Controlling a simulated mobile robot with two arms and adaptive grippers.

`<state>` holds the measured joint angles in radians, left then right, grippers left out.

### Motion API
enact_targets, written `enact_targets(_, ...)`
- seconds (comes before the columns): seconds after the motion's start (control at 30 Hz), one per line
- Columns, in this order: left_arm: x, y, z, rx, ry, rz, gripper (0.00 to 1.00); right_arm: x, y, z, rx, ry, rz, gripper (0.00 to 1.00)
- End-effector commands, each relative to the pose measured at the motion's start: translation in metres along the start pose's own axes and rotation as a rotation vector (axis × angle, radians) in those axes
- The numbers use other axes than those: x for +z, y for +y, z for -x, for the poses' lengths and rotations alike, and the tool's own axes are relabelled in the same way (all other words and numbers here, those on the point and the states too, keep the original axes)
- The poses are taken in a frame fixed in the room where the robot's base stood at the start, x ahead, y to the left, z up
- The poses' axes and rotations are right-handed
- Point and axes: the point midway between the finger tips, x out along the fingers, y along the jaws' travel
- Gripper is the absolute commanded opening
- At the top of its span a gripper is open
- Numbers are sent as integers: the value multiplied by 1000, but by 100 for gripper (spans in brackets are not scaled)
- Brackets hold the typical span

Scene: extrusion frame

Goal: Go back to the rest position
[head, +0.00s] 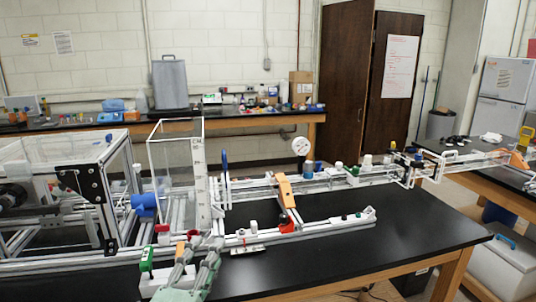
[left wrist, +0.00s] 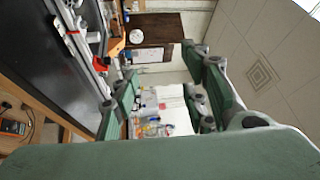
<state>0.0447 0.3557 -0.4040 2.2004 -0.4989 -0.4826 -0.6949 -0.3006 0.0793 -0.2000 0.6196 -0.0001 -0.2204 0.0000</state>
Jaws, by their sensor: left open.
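My left gripper (head: 203,246) shows at the bottom of the head view, at the near edge of the black table and in front of the extrusion frame (head: 300,234). It is green and grey, with its fingers pointing up and away. In the left wrist view its green fingers stand apart, and the gap between them (left wrist: 160,96) holds nothing. The frame has white rails, an orange lever (head: 285,191) and a clear upright box (head: 165,150). My right gripper is in neither view.
The black table (head: 420,240) is bare at the front right. A green block (head: 147,259) and a red clamp (head: 194,235) are close to my left gripper. A metal-framed clear enclosure (head: 100,190) stands at the left. A second bench (head: 240,112) runs along the back wall.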

Motion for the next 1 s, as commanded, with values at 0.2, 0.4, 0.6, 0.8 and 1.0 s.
enact_targets(0.2, 59, 125, 98, 416, -418, 575, 41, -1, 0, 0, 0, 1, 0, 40)
enact_targets(0.4, 65, 196, 204, 684, -762, 913, 41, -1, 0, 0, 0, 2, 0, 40)
enact_targets(0.6, 52, 226, 287, 853, -1017, 1094, 41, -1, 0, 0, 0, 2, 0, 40)
enact_targets(0.8, 37, 242, 350, 974, -1224, 1204, 41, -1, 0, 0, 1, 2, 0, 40)
enact_targets(1.0, 45, 298, 345, 990, -1229, 1188, 41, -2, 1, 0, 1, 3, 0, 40)
